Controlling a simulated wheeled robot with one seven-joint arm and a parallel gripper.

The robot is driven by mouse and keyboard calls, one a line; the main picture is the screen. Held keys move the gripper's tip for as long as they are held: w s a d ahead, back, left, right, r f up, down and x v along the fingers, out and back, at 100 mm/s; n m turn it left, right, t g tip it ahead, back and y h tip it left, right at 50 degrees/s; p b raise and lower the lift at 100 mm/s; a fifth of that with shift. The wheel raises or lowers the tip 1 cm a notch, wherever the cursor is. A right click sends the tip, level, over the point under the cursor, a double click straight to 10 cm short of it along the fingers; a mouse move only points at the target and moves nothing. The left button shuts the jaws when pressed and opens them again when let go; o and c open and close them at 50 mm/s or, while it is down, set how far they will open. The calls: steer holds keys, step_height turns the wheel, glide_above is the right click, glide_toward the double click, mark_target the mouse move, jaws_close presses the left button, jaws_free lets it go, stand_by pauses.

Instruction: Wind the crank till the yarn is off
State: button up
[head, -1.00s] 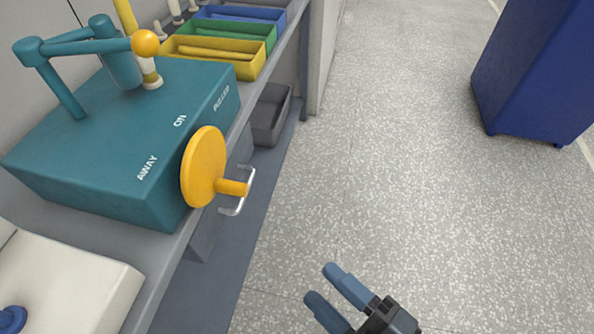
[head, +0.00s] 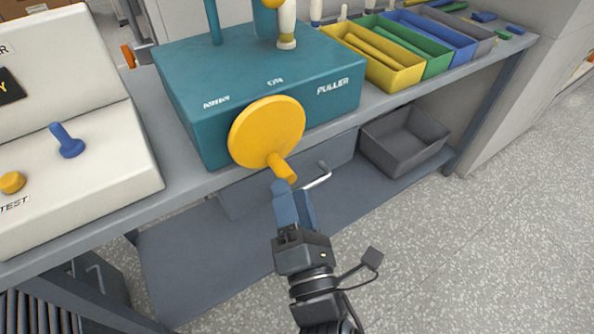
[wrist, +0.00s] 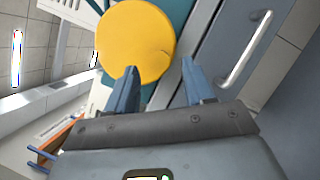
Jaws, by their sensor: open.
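The crank is a yellow disc (head: 262,128) on the front of the teal box marked PULLER (head: 215,125). Its yellow handle peg (head: 283,168) sticks out low on the disc, toward me. My gripper (head: 287,187) is open, its blue fingertips at or just below the peg's end; I cannot tell if they touch. The disc fills the upper middle of the wrist view (wrist: 137,40), behind the open fingers (wrist: 160,82); the peg is not clear there. A pale bobbin (head: 287,25) stands on the box, cut by the top edge; how much yarn it holds is unclear.
A metal drawer handle (head: 318,179) is close to the right of my gripper, under the bench. A grey bin (head: 405,140) sits on the lower shelf. Yellow (head: 372,58), green and blue trays line the bench at right. A white console (head: 80,155) stands at left. Floor at right is clear.

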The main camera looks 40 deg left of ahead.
mark_target(283, 173)
steer(key=shift+x, duration=2.75)
steer(key=shift+c, duration=0.2)
jaws_close()
steer(key=shift+s+m+h, duration=0.2)
steer(key=shift+m+h, duration=0.2)
steer(key=shift+m, duration=0.2)
